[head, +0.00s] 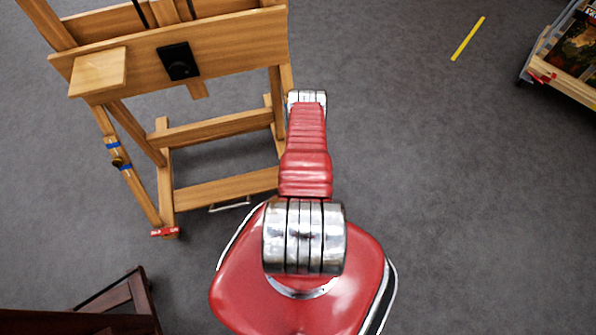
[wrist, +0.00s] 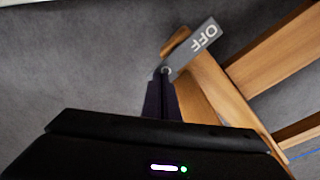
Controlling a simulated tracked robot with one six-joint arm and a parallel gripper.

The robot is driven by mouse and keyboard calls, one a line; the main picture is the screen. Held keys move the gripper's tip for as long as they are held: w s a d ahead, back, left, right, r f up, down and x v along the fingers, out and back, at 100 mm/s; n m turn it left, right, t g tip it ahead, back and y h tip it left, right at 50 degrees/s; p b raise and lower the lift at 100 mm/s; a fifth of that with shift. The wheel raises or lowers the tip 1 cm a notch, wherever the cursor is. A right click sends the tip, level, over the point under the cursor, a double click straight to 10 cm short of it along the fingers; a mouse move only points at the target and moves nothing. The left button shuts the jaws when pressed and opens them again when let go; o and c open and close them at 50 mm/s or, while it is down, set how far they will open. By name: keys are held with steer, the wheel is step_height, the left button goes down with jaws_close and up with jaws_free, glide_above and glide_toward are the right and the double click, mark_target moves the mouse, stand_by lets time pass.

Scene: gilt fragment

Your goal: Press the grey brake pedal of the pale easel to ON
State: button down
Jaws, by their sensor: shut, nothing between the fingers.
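The pale wooden easel (head: 170,50) stands at the upper left in the head view. Its wooden base (wrist: 215,85) is at the right in the wrist view. There the grey pedal (wrist: 195,50), marked OFF, sits tilted at the end of a wooden foot. My gripper (wrist: 164,75) is shut and empty, with its dark fingertips right at the pedal's lower left end, by a small round pivot. I cannot tell whether they touch. In the head view my red arm hides the gripper, and I cannot make out the grey pedal there.
A red brake piece (head: 165,232) with white lettering is on the easel's near left foot. A dark wooden piece of furniture (head: 115,300) stands at the lower left. A wooden rack with pictures (head: 570,65) is at the upper right. Carpet floor to the right is clear, with a yellow strip (head: 467,39).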

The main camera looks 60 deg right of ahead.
steer(key=shift+f, duration=0.15)
step_height(320, 180, up, 7)
stand_by(1.4)
stand_by(0.5)
